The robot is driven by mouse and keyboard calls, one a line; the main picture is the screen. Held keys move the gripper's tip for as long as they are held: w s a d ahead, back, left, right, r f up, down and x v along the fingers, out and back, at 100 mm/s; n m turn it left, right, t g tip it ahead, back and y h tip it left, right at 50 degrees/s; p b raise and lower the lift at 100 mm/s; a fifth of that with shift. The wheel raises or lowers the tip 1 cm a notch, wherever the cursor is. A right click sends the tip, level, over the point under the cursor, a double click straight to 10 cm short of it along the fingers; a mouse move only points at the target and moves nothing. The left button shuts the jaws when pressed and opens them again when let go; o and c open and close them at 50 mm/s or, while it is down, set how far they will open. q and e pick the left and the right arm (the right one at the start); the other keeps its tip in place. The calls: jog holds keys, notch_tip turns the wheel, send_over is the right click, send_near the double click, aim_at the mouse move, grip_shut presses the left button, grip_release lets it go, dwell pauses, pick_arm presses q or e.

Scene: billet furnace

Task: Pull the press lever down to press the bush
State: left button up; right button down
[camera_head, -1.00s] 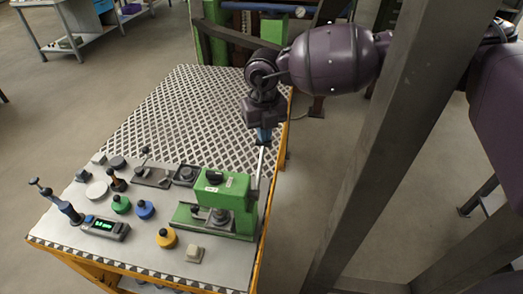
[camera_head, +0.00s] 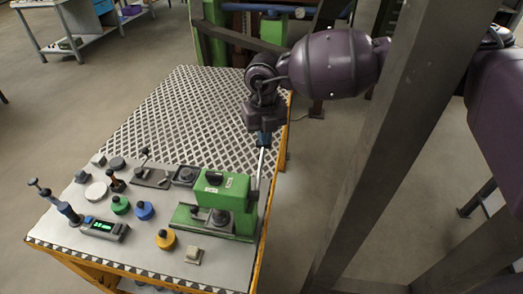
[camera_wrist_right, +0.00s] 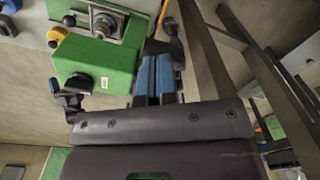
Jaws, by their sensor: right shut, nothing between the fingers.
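The green press (camera_head: 222,190) stands at the front right of the table; it also shows in the wrist view (camera_wrist_right: 90,62). Its thin metal lever (camera_head: 260,170) stands nearly upright on the press's right side. A round grey part (camera_head: 220,217), perhaps the bush, sits under the press head, partly hidden. My right gripper (camera_head: 264,140) is at the top of the lever, blue fingers pointing down. It is shut with nothing held, and I cannot tell whether it touches the lever. The wrist view shows its blue fingers (camera_wrist_right: 154,62) beside the press. My left gripper is out of view.
Green (camera_head: 120,205), blue (camera_head: 144,210) and yellow (camera_head: 166,239) knobbed pieces stand left of the press. A gauge with a green display (camera_head: 104,228) lies at the front left. The patterned table area (camera_head: 200,110) behind is clear. A grey post (camera_head: 385,150) rises at right.

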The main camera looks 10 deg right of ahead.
jog(key=shift+w+d+f, duration=0.15)
jog(key=shift+w+f, duration=0.2)
jog(key=shift+f, duration=0.35)
dwell(0.7)
jog(key=shift+w+f+b, duration=0.1)
jog(key=shift+f+b, duration=0.2)
jog(key=shift+b, duration=0.05)
jog(key=shift+w+d+f, duration=0.15)
jog(key=shift+w+f, duration=0.15)
jog(key=shift+f, duration=0.35)
dwell(0.8)
jog(key=shift+w+d+f+b, duration=0.15)
jog(key=shift+f+b, duration=0.1)
jog(key=shift+f, duration=0.5)
jog(key=shift+w+f+b, duration=0.1)
jog(key=shift+f+b, duration=0.1)
jog(key=shift+f, duration=0.5)
dwell(1.3)
jog(key=shift+s+f, duration=0.1)
jog(key=shift+f, duration=0.75)
dwell(1.1)
jog(key=shift+r, duration=0.1)
